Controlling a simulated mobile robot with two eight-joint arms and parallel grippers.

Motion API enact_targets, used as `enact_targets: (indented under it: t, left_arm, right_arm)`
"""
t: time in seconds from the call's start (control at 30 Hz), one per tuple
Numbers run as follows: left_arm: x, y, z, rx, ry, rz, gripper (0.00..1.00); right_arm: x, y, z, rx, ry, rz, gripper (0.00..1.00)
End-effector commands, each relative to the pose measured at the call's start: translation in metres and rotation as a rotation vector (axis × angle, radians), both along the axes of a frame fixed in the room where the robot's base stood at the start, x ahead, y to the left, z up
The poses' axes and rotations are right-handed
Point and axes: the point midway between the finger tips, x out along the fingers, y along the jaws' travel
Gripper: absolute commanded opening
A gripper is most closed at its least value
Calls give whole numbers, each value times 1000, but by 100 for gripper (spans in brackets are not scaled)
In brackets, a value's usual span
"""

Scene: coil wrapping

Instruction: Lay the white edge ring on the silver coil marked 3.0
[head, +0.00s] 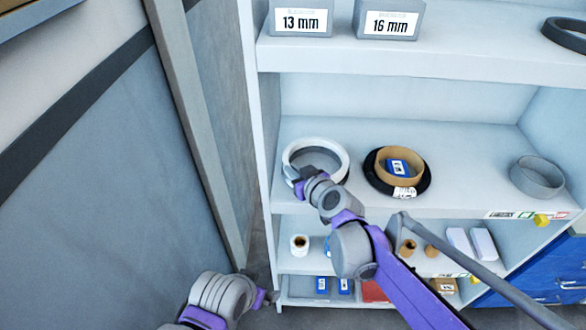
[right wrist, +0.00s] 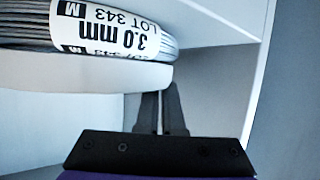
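The white edge ring (head: 338,150) is over the silver coil on the middle shelf, with grey showing inside it. In the right wrist view the silver coil (right wrist: 22,22) bears an upside-down 3.0 mm label, and the smooth white ring (right wrist: 75,72) lies along its side, close against it. My right gripper (head: 294,180) is at the ring's near left rim. Its two fingers (right wrist: 161,90) are close together, with their tips at the ring's edge, and seem shut on it. The exact contact is hard to see. My left gripper (head: 264,298) is low, away from the ring; its fingers are unclear.
A dark coil with a tan ring (head: 400,158) stands to the right on the same shelf (head: 460,195), and a grey ring (head: 538,178) farther right. Boxes marked 13 mm (head: 300,20) and 16 mm (head: 388,22) are above. A side panel (head: 258,130) bounds the shelf at left.

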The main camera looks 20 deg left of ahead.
Motion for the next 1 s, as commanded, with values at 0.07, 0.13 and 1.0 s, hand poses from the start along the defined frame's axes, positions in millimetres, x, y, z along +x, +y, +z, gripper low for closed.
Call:
enact_targets:
  t: [0.07,0.13,1.0]
  left_arm:
    - [0,0,0,0,0,0,98]
    - [0,0,0,0,0,0,98]
    - [2,0,12,0,-5,0,98]
  right_arm:
    - [0,0,1,0,0,0,15]
    - [0,0,1,0,0,0,28]
    - [-50,-52,43,0,0,-2,34]
